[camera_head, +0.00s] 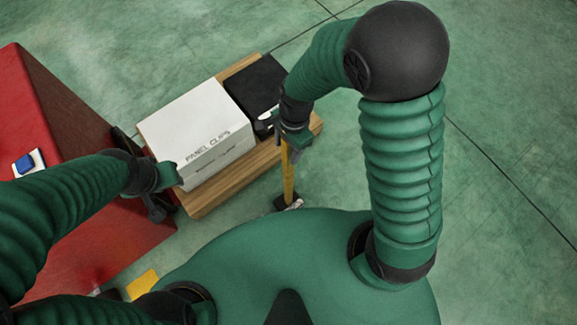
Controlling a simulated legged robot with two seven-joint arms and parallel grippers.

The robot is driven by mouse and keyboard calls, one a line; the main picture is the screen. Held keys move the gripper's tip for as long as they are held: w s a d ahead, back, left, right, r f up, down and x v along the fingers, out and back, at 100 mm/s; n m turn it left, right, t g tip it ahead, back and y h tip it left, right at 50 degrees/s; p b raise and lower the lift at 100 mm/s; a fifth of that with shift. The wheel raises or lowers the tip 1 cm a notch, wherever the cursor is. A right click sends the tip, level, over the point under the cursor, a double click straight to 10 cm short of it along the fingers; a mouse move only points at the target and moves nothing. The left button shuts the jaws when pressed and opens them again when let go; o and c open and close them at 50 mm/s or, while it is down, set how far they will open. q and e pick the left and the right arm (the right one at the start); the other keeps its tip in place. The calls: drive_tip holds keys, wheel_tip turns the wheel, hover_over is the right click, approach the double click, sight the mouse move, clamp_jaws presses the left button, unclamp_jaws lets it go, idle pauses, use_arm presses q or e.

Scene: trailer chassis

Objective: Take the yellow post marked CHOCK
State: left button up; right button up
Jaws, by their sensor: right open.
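A thin yellow post (288,178) stands upright beside the wooden board, its foot in a dark base near the floor. A small pale patch shows at the base; no CHOCK lettering is readable. My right gripper (284,138) is open at the top of the post, and hides its upper end. I cannot tell whether the fingers touch it. My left gripper (166,192) is at the left end of the white box, seen from above; its fingers are partly hidden and their opening is unclear.
A white box marked PANEL CLIPS (196,125) and a black case (256,88) sit on a wooden board (212,198). A red block (75,130) with a blue button (24,163) stands at left. A yellow piece (143,284) lies lower left. Green floor is clear at right.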

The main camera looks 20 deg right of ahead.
drive_tip(key=shift+a, duration=0.1)
clamp_jaws()
idle(1.2)
